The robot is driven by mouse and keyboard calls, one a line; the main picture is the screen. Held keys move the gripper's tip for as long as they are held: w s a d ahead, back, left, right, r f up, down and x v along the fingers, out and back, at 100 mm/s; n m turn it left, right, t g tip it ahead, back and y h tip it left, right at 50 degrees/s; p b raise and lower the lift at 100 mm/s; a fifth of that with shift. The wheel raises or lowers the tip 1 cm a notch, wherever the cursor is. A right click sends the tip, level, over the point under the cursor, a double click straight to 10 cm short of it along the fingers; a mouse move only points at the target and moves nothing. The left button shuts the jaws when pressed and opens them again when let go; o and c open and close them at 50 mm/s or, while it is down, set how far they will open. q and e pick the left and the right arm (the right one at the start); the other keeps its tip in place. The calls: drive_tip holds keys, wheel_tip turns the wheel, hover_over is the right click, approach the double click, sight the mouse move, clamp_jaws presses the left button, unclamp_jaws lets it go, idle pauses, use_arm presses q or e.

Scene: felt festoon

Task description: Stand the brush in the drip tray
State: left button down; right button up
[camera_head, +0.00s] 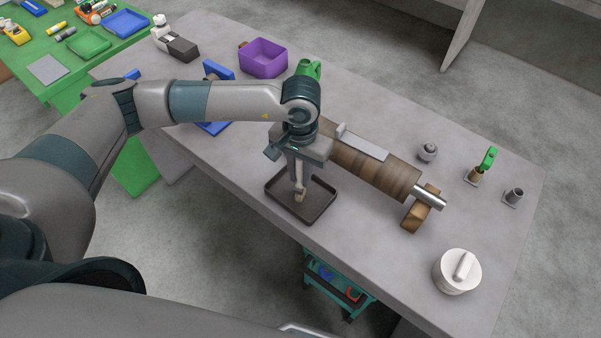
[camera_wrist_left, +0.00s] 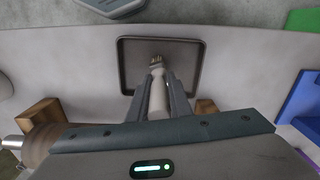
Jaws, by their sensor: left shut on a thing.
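The drip tray (camera_head: 318,203) is a dark, shallow, square tray near the front edge of the grey table. In the left wrist view the tray (camera_wrist_left: 190,75) lies beyond the fingertips. My left gripper (camera_head: 299,184) is over the tray, pointing down, and is shut on the brush (camera_head: 299,197). In the left wrist view the brush (camera_wrist_left: 157,72) sits between both fingers (camera_wrist_left: 158,90), its pale handle gripped and its tan bristle end toward the tray floor. I cannot tell whether the bristles touch the floor. My right gripper is not in view.
A wooden roller (camera_head: 365,168) on wooden supports lies right of the tray. A white lidded pot (camera_head: 457,275), a grey knob (camera_head: 428,152), a green-handled tool (camera_head: 488,159) and a small grey cup (camera_head: 514,196) stand further right. A purple bin (camera_head: 263,58) is behind.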

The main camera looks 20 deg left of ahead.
use_arm(q)
drive_tip(key=c, duration=1.6)
unclamp_jaws()
drive_tip(key=shift+r, duration=0.15)
drive_tip(key=shift+r+p, duration=0.1)
drive_tip(key=shift+p, duration=0.3)
drive_tip(key=shift+r+b, duration=0.2)
drive_tip(key=shift+b, duration=0.15)
wheel_tip(320, 180, up, 10)
drive_tip(key=b, duration=0.3)
drive_tip(key=shift+r+b, duration=0.25)
drive_tip(key=shift+b, duration=0.1)
drive_tip(key=shift+r, duration=0.45)
